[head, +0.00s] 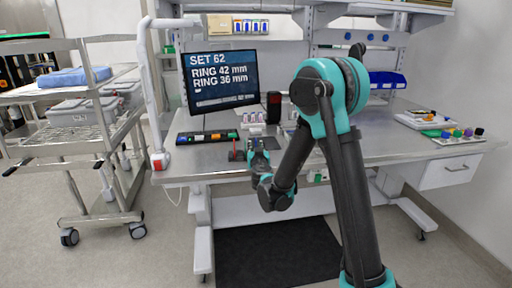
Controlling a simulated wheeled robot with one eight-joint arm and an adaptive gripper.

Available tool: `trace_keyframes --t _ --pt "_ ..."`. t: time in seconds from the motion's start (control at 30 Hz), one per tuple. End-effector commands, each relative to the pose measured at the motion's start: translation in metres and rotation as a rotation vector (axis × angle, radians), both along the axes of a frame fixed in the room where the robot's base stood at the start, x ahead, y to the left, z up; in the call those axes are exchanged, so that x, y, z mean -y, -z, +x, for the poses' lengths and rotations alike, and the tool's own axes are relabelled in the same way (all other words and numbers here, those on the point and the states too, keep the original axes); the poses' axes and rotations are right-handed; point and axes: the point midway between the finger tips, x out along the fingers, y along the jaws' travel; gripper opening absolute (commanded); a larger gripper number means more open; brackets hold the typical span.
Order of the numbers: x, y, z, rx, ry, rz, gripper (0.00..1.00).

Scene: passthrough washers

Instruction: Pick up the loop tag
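My gripper (257,146) is over the front part of the steel workbench (345,150), left of the bench's middle. Its fingers are small and partly hidden by the wrist, so I cannot tell whether they are open or shut, or whether they hold anything. A small dark-and-red item (237,155) is just left of my gripper, near the bench's front edge. I cannot tell whether it is the loop tag, or whether the gripper touches it. No other thing can be made out clearly as the loop tag.
A monitor (222,77) reads SET 62, RING 42 mm, RING 36 mm. A black strip with coloured pieces (207,137) lies left of my gripper. A small white holder (253,118) stands behind it. Coloured knobs (457,133) sit at right. A wire cart (85,130) stands left.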

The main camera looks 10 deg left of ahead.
Motion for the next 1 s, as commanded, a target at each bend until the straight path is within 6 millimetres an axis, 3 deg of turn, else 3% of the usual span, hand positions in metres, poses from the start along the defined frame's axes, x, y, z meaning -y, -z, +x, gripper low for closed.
trace_keyframes --t 0.23,0.47,1.0 --pt "-0.0007 -0.0001 -0.0001 0.000 -0.001 0.000 0.29" --pt "-0.0007 0.0000 -0.0001 0.000 -0.001 0.000 0.01" --pt "-0.0007 -0.0053 0.0001 0.000 -0.001 0.000 0.00"
